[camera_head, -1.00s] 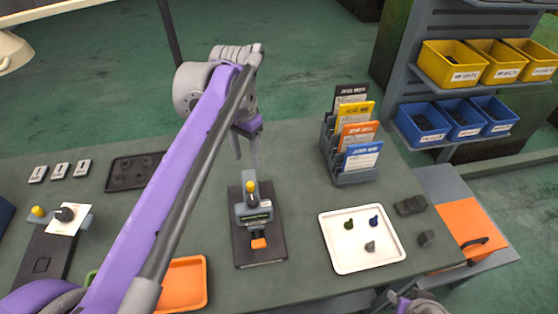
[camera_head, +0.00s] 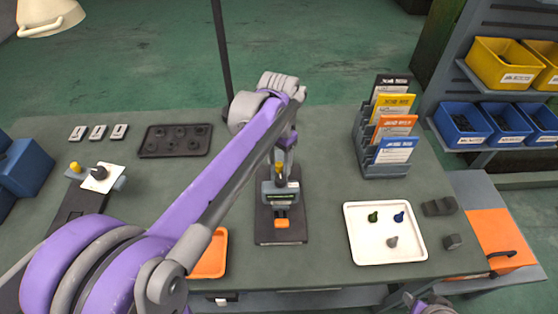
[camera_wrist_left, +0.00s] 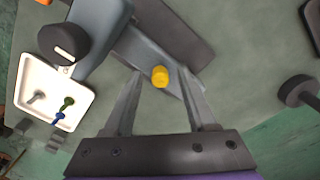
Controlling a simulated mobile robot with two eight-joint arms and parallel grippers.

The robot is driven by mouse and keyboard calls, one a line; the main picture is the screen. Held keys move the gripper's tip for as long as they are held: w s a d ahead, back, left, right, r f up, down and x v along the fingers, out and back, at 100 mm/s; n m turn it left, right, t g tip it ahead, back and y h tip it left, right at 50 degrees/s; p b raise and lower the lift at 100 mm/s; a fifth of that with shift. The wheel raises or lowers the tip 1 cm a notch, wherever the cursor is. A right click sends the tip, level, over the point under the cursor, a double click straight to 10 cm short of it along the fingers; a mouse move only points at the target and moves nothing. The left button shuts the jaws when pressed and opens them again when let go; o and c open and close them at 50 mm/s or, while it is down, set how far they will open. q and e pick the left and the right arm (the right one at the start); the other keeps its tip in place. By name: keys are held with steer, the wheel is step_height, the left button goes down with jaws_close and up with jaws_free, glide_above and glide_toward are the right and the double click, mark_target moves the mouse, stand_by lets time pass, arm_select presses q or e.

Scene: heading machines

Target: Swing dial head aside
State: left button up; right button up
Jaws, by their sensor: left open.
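The gauge device stands on a dark base plate (camera_head: 281,238) in the middle of the table. Its grey head (camera_head: 280,194) has a small display, an orange tab (camera_head: 282,224) in front and a yellow knob (camera_wrist_left: 160,76). My left gripper (camera_wrist_left: 160,71) is open, with its fingers on either side of the yellow knob in the wrist view; I cannot tell whether they touch it. In the head view, my left gripper (camera_head: 285,163) comes down at the back of the head and partly hides it. My right gripper (camera_head: 428,302) shows only in part at the bottom edge.
A white tray (camera_head: 360,255) with several small pieces lies to the right. A card rack (camera_head: 383,168) stands behind it. An orange tray (camera_head: 213,265) is partly behind my left arm. A second fixture with a white card (camera_head: 103,178) and a dark tray (camera_head: 150,150) are at left.

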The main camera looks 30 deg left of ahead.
arm_select(q)
steer(key=shift+c, duration=0.4)
jaws_close()
stand_by(0.9)
